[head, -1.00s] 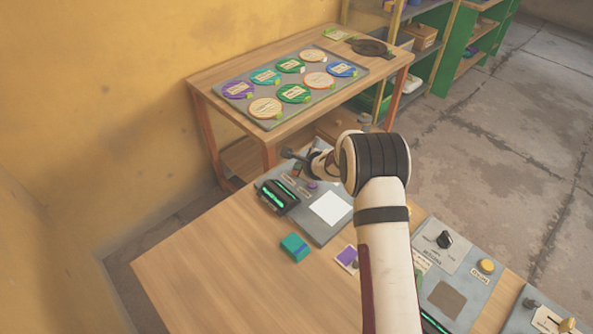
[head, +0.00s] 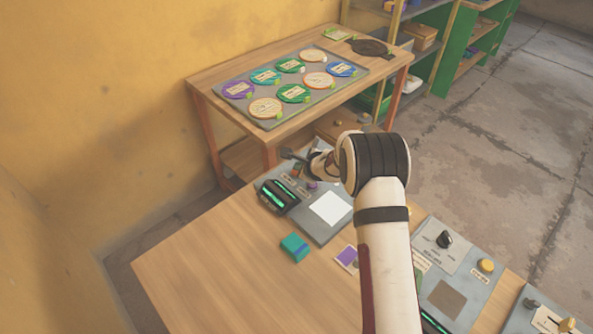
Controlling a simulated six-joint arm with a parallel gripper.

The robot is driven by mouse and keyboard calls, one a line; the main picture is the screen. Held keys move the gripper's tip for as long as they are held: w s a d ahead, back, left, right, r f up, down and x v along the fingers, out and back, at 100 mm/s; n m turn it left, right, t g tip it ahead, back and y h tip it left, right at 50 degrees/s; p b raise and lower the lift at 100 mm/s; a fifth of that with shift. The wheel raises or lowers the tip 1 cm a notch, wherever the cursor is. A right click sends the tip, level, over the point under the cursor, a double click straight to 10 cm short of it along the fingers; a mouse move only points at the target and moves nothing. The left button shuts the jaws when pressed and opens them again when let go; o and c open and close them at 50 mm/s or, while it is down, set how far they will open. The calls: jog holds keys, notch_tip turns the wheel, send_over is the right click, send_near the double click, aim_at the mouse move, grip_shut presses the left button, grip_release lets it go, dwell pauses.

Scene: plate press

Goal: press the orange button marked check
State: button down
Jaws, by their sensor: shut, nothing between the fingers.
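My gripper (head: 287,154) is small and dark in the head view, at the far end of my pale arm. It is shut and empty, above the back edge of the grey panel (head: 322,232) on the near table. A small orange-red part (head: 296,171) shows on that panel just below the gripper. I cannot tell if it is the check button, as the lettering is too small to read. A purple button (head: 312,185) sits close by on the same panel. My arm hides part of the panel's right side.
A black device with green lit strips (head: 277,196) stands at the panel's left. A teal block (head: 294,247) lies in front. More panels, one with a yellow button (head: 486,265), are at right. A tray (head: 270,77) of coloured discs sits on the back table. The near table's left is clear.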

jog(key=shift+r, duration=0.55)
jog(key=shift+r, duration=2.5)
jog(key=s+a+r+n+g+y, duration=0.1)
jog(key=s+r+n+g, duration=0.1)
jog(key=s+r+n, duration=0.6)
jog(key=s+a+r+n+g+y, duration=0.15)
jog(key=s+r, duration=0.45)
jog(key=s, duration=0.7)
jog(key=s+d+f+n+g+h, duration=0.1)
jog(key=s+d, duration=0.4)
jog(key=s, duration=0.8)
jog(key=s+d+f+n+g+h, duration=0.1)
jog(key=s+d+n+g+h, duration=0.3)
jog(key=s, duration=0.9)
jog(key=shift+d+n, duration=0.65)
jog(key=shift+n, duration=0.1)
